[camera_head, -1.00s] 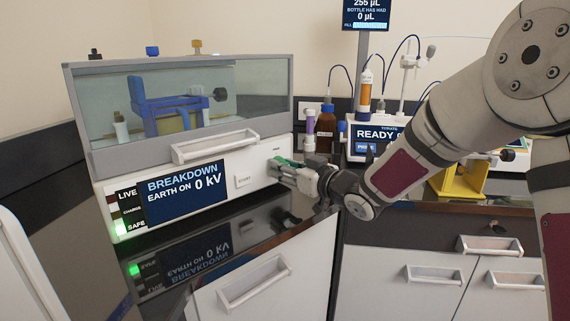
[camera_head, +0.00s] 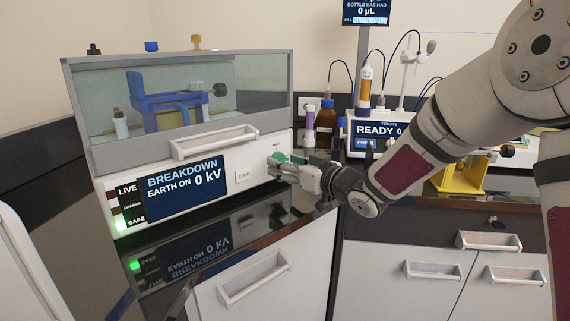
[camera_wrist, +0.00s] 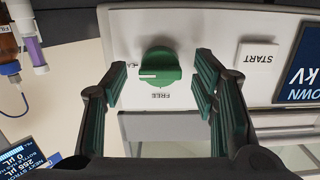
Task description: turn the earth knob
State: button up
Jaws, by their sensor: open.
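The earth knob (camera_wrist: 160,67) is a round green knob with a raised grip on the white front panel. In the wrist view its white mark points left, toward a small, partly hidden label; an upside-down "FREE" label is below it. My gripper (camera_wrist: 161,82) is open, one finger on each side of the knob with visible gaps. In the head view my gripper (camera_head: 277,168) is at the right end of the tester's front, and a bit of the green knob (camera_head: 279,157) shows there. The tester screen (camera_head: 184,187) reads "BREAKDOWN", "EARTH ON", "0 kV"; the SAFE lamp (camera_head: 121,224) glows green.
A START button (camera_head: 244,176) is left of the knob. The chamber's handle (camera_head: 214,142) juts out above the panel. A brown bottle (camera_head: 325,126) and a purple-and-white vial (camera_head: 309,128) stand just right of the tester. The glossy black counter in front is clear.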

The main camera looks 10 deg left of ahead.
jog(key=f+v, duration=0.1)
jog(key=v, duration=1)
jog(key=shift+r, duration=0.45)
jog(key=shift+d, duration=0.1)
